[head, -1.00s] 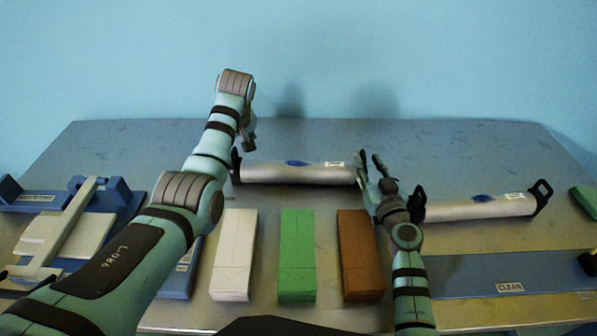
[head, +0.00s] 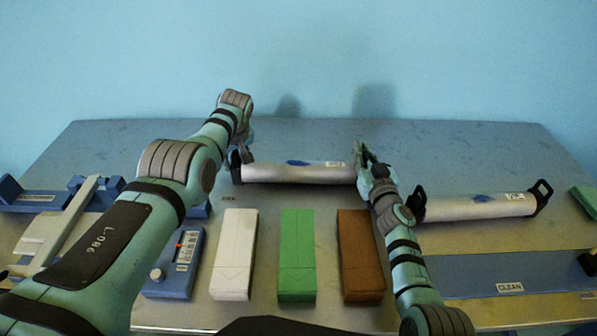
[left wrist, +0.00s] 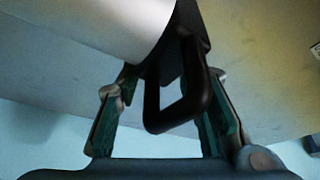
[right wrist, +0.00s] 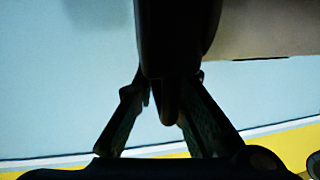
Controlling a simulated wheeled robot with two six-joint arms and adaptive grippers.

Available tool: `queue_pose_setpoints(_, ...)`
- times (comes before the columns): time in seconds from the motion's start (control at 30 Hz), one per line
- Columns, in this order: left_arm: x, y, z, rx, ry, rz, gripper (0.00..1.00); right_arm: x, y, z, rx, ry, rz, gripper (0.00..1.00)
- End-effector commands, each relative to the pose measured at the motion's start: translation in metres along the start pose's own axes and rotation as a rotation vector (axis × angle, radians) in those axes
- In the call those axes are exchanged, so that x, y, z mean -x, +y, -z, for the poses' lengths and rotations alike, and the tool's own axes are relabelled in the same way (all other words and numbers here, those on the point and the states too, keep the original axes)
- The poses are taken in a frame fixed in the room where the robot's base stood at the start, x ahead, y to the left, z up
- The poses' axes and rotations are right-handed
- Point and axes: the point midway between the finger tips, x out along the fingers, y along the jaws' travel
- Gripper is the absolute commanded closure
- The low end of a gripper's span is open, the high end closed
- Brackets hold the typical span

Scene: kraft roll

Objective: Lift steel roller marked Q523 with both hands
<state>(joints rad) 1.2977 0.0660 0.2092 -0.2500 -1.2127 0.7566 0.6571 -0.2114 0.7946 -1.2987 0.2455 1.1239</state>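A steel roller (head: 297,173) with a blue patch and a white label lies across the middle of the table, a black handle at each end. The label print is too small to read. My left gripper (head: 243,152) is at its left end. In the left wrist view the black handle (left wrist: 185,105) is between the open fingers (left wrist: 163,100), with gaps beside it. My right gripper (head: 363,158) is at the right end and hides that handle. In the right wrist view a dark handle (right wrist: 178,45) is between the fingers (right wrist: 165,95), which stand apart.
A second steel roller (head: 475,207) with a label lies to the right. White (head: 234,255), green (head: 297,255) and brown (head: 361,255) blocks stand in front. A blue device (head: 175,270), a blue stand (head: 35,200) and a blue "CLEAN" mat (head: 470,274) lie around.

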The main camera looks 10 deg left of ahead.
Motion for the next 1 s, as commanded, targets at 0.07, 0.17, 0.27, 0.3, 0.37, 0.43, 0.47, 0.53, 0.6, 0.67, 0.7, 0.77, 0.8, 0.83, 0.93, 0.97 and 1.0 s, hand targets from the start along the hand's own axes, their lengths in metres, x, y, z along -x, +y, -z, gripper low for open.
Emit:
queue_pose_setpoints(0.07, 0.0, 0.001, -0.001, 0.0, -0.001, -0.003, 0.85, 0.0, -0.001, 0.0, -0.001, 0.001, 0.001, 1.0)
queue_pose_setpoints(0.17, 0.0, 0.002, -0.001, -0.001, -0.001, -0.004, 1.0, 0.0, -0.001, 0.0, -0.002, 0.001, 0.003, 1.0)
queue_pose_setpoints(0.27, 0.001, 0.003, -0.002, -0.001, -0.002, -0.006, 1.0, 0.0, -0.002, 0.0, -0.002, 0.002, 0.004, 1.0)
queue_pose_setpoints(0.3, 0.001, 0.003, -0.002, -0.001, -0.003, -0.007, 1.0, 0.0, -0.002, 0.0, -0.003, 0.002, 0.005, 1.0)
queue_pose_setpoints(0.37, 0.001, 0.004, -0.002, -0.001, -0.003, -0.008, 1.0, 0.0, -0.003, 0.0, -0.004, 0.002, 0.006, 1.0)
queue_pose_setpoints(0.43, 0.001, 0.005, -0.003, -0.001, -0.003, -0.009, 1.0, 0.0, -0.003, 0.0, -0.004, 0.002, 0.008, 1.0)
queue_pose_setpoints(0.47, 0.002, 0.005, -0.002, 0.0, -0.001, -0.012, 1.0, -0.001, -0.004, 0.002, -0.004, 0.006, 0.009, 1.0)
queue_pose_setpoints(0.53, 0.003, 0.006, -0.001, 0.0, -0.001, -0.013, 1.0, -0.001, -0.005, 0.003, -0.005, 0.006, 0.01, 1.0)
queue_pose_setpoints(0.6, 0.006, 0.006, 0.0, 0.0, 0.0, -0.013, 1.0, -0.001, -0.005, 0.005, -0.006, 0.005, 0.011, 1.0)
queue_pose_setpoints(0.67, 0.01, 0.006, 0.002, 0.001, 0.0, -0.014, 1.0, -0.001, -0.006, 0.01, -0.006, 0.005, 0.012, 1.0)
queue_pose_setpoints(0.7, 0.014, 0.006, 0.004, 0.001, 0.001, -0.014, 1.0, -0.001, -0.006, 0.014, -0.006, 0.005, 0.012, 1.0)
queue_pose_setpoints(0.77, 0.021, 0.006, 0.007, 0.001, 0.001, -0.014, 1.0, -0.001, -0.006, 0.021, -0.006, 0.004, 0.012, 1.0)
queue_pose_setpoints(0.8, 0.027, 0.006, 0.009, 0.001, 0.001, -0.014, 1.0, -0.001, -0.006, 0.027, -0.006, 0.004, 0.012, 1.0)
queue_pose_setpoints(0.83, 0.031, 0.006, 0.011, 0.002, 0.002, -0.015, 1.0, -0.001, -0.006, 0.031, -0.005, 0.004, 0.012, 1.0)
queue_pose_setpoints(0.93, 0.043, 0.006, 0.016, 0.002, 0.002, -0.015, 1.0, -0.001, -0.006, 0.044, -0.005, 0.003, 0.012, 1.0)
queue_pose_setpoints(0.97, 0.046, 0.006, 0.018, 0.002, 0.002, -0.015, 1.0, -0.001, -0.006, 0.047, -0.005, 0.003, 0.012, 1.0)
queue_pose_setpoints(1.0, 0.049, 0.006, 0.019, 0.002, 0.002, -0.015, 1.0, -0.001, -0.006, 0.05, -0.005, 0.003, 0.012, 1.0)
